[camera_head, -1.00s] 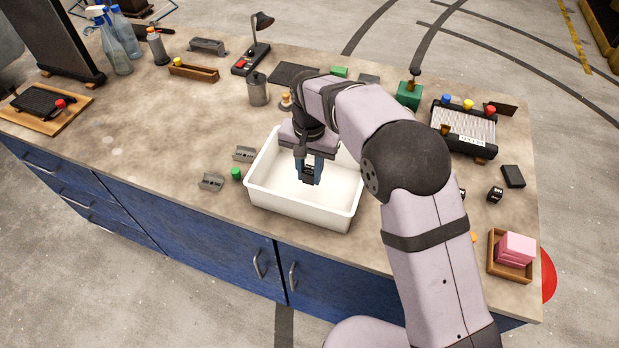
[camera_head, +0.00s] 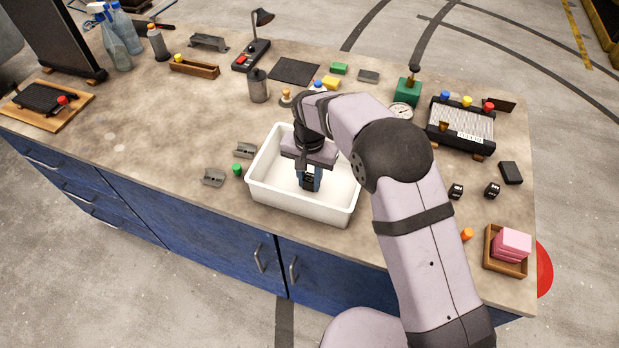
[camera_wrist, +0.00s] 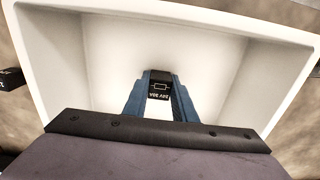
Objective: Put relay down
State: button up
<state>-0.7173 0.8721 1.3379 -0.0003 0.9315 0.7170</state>
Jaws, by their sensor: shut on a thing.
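The relay (camera_wrist: 159,86) is a small black block with white markings on its face. My gripper (camera_head: 308,182) is shut on it, with a blue finger on each side in the wrist view. The relay also shows as a dark block in the head view (camera_head: 309,184). My gripper points down inside the white tray (camera_head: 262,195), over its floor. I cannot tell whether the relay touches the tray floor. The tray is otherwise empty where I can see it.

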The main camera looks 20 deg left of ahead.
aim_at(310, 178)
jog(key=shift+f, duration=0.15)
jog(key=o, duration=1)
jog(key=shift+o, duration=0.2)
notch_tip(310, 178, up, 12)
jog(key=b, duration=0.2)
jog(key=shift+r+b, duration=0.25)
jog(key=shift+b, duration=0.15)
